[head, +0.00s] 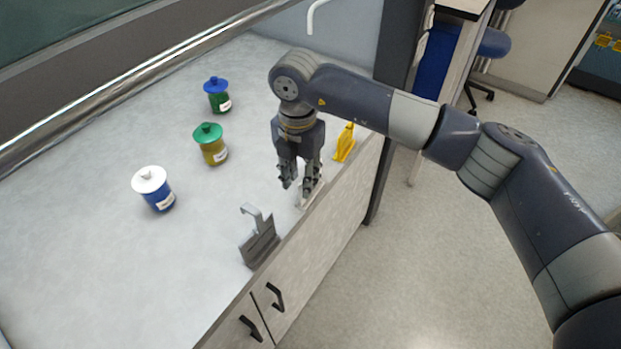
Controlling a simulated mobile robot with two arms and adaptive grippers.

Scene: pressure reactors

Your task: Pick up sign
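Three sign-like pieces stand in a row along the counter's front edge. The grey one (260,246) has a hooked top and stands upright, nearest to me. A white one (304,204) is mostly hidden behind and below my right gripper (300,184). The yellow one (344,146) stands farther back, beside the gripper's right side. My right gripper points down, with its fingers apart, just above the white piece. I cannot tell whether the fingers touch it. My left gripper is not in view.
Three lidded jars stand on the counter (90,245): white-lidded blue (160,196), green-lidded yellow (214,151) and blue-lidded green (219,100). A metal rail (130,83) runs along the counter's left side. The counter's middle is clear.

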